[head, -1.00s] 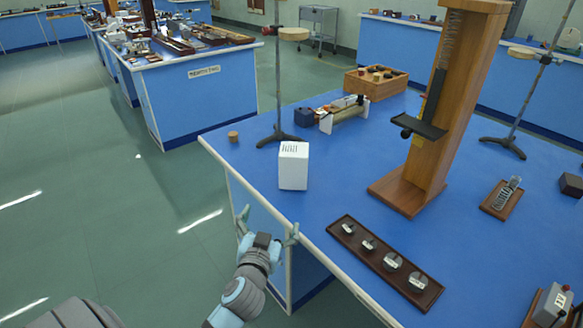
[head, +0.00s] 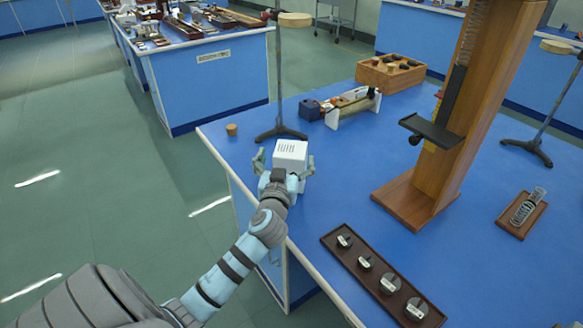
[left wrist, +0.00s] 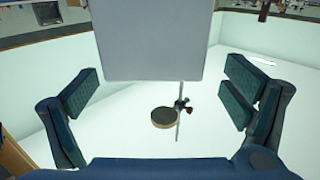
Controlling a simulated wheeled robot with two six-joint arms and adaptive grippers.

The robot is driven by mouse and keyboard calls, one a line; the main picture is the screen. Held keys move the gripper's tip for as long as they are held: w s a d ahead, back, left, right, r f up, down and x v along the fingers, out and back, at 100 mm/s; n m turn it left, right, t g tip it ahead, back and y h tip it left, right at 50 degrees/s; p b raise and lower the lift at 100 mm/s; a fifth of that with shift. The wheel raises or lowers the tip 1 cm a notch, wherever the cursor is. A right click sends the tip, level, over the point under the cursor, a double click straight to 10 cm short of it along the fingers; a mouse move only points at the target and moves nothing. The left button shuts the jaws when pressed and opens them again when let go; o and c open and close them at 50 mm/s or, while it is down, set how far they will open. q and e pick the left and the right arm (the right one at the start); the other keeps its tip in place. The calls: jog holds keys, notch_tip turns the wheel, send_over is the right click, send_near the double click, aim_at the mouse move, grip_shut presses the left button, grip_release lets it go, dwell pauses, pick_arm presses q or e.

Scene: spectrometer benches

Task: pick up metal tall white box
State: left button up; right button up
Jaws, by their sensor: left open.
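The tall white box (head: 291,154) stands upright on the blue bench near its left edge, with dark slots on its top. In the left wrist view the box (left wrist: 152,40) is a plain pale face at top centre, ahead of and between the fingers. My left gripper (head: 284,163) is open at the near side of the box, one finger to each side of it. The gripper (left wrist: 160,95) also shows in the left wrist view with its pads well apart and not touching the box. The lower part of the box is hidden by my gripper in the head view. My right gripper is not in view.
A retort stand (head: 280,90) stands just behind the box. A small cork-like piece (head: 232,129) lies to the left. A tall wooden apparatus (head: 440,130) stands right. A brown tray with several metal pieces (head: 365,263) lies in front. Blue bench top (head: 340,180) is clear between them.

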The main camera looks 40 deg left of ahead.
aim_at(291, 149)
pick_arm(q)
jog(key=x, duration=0.4)
jog(key=shift+w+d+f, duration=0.1)
jog(key=shift+w+d, duration=0.05)
jog(key=shift+w, duration=0.25)
jog(key=shift+s, duration=0.1)
jog(key=c, duration=1.8)
jog(key=shift+c, duration=1.2)
